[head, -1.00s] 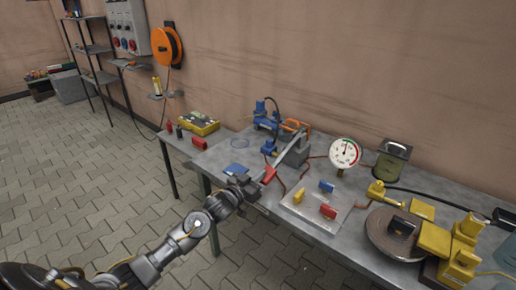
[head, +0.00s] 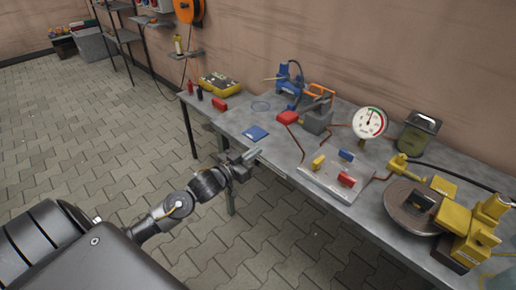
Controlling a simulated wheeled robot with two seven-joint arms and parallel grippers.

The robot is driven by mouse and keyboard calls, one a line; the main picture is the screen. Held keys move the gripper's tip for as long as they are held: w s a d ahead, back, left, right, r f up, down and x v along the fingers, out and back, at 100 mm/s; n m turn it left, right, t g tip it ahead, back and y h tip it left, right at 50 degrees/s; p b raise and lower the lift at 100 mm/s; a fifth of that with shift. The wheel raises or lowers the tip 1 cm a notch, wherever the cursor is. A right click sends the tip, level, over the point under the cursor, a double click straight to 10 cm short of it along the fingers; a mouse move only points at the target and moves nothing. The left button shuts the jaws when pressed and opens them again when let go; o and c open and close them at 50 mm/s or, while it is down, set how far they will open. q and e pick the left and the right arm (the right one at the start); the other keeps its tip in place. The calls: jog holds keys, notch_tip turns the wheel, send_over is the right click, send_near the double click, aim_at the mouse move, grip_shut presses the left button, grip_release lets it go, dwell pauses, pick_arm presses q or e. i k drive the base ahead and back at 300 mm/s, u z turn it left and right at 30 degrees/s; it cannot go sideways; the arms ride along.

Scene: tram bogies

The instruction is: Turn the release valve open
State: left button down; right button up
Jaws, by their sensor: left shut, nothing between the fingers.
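My left gripper (head: 248,157) is shut and empty at the front edge of the workbench. It is apart from the coloured handles. A pale plate (head: 325,184) on the bench carries a yellow handle (head: 319,162), a blue handle (head: 346,155) and a red handle (head: 346,179). Behind it a grey block (head: 316,121) has a lever with a red grip (head: 288,117). I cannot tell for certain which part is the release valve. The round gauge (head: 369,122) stands upright behind the plate. My right gripper is not in view.
A blue flat item (head: 255,132) lies near the front left of the bench. A blue pump-like device (head: 290,82) stands at the back. Yellow fittings (head: 460,232) and a dark disc (head: 412,207) crowd the right end. The paved floor at left is free.

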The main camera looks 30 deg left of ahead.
aim_at(346, 181)
jog(key=k, duration=1)
